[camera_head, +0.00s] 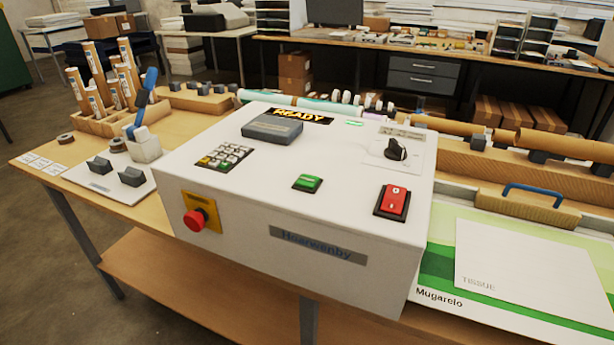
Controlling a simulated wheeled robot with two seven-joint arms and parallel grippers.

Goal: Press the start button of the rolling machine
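The rolling machine's white control box (240,205) stands on the wooden table in the middle of the view. A green button (307,183) sits near the centre of its sloped top. A red rocker switch (393,201) is to the right of it, and a black rotary knob (396,150) is behind the rocker. A keypad (224,157) is at the left, with a display reading READY (302,116) at the back. A red mushroom button (196,219) on a yellow plate is on the front face. Neither of my grippers is in view.
A green and white board with a TISSUE sheet (530,270) lies at the right, near a blue handle (533,190). Cardboard tubes (75,88) and a blue-handled tool (151,78) stand at the left. The space above the control box is clear.

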